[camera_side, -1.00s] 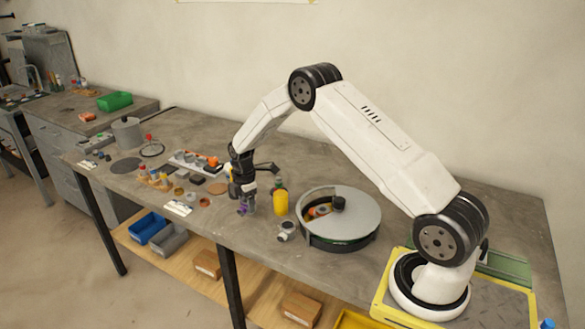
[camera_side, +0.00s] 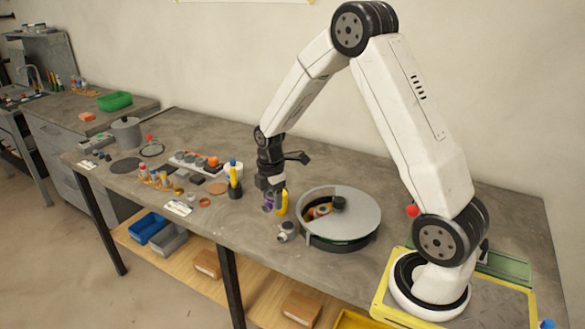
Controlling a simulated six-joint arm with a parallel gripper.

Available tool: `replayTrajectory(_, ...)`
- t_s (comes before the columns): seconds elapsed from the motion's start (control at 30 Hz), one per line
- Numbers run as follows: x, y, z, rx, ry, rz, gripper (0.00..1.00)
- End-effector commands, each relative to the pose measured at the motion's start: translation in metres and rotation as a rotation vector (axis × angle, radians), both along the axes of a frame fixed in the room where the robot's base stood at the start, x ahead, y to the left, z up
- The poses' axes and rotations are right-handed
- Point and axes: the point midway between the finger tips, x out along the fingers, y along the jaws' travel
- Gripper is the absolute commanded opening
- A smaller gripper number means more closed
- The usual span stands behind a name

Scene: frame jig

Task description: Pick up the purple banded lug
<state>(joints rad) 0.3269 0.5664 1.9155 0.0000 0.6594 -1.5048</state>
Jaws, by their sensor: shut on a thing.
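The purple banded lug (camera_side: 268,202) shows small at the lower end of my gripper (camera_side: 270,195), just left of the yellow bottle (camera_side: 283,204). My gripper points down and is shut on the lug. Only part of the lug shows between the fingers, and its bands are too small to make out. It looks close above the bench top, but I cannot tell the exact gap.
A round grey-lidded tray (camera_side: 365,213) stands right of my gripper, and a small grey fitting (camera_side: 287,232) lies in front. A dark holder with a yellow piece (camera_side: 235,185) stands to the left. Several small parts and a white rack (camera_side: 180,158) lie further left.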

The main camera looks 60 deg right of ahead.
Motion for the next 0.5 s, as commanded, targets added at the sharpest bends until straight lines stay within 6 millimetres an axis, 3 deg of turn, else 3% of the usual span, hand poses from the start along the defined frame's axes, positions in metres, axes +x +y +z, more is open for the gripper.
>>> replayTrajectory(0.5,-0.0129,0.0033,0.0058,0.000,0.000,0.000,0.00)
